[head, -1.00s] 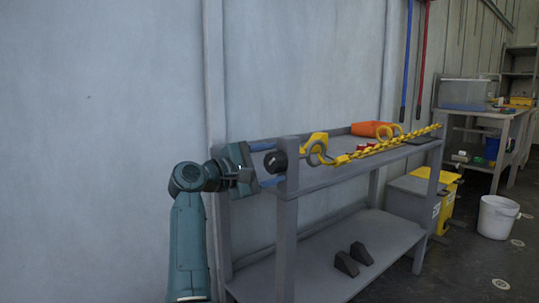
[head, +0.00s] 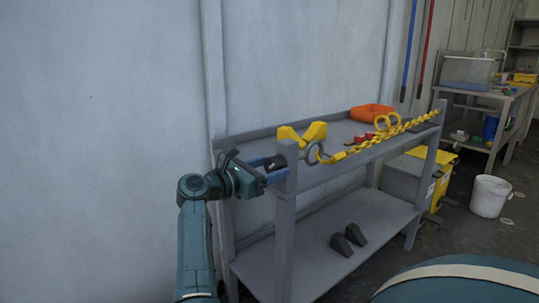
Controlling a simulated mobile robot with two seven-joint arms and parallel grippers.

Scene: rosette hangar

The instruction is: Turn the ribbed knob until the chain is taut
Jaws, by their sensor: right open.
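The dark ribbed knob (head: 291,153) sits at the near end post of the grey bench, partly hidden by the post and my gripper. A grey ring (head: 317,152) hangs beside the knob. The yellow chain (head: 385,138) runs from it over the bench to the far post, with a slight dip. My left gripper is out of view.
On the grey bench (head: 240,146) are a yellow V-shaped block (head: 301,133), an orange bin (head: 371,112) and yellow rings (head: 387,122). Two dark wedges (head: 348,238) lie on its lower shelf. A white bucket (head: 489,196) stands on the floor at right.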

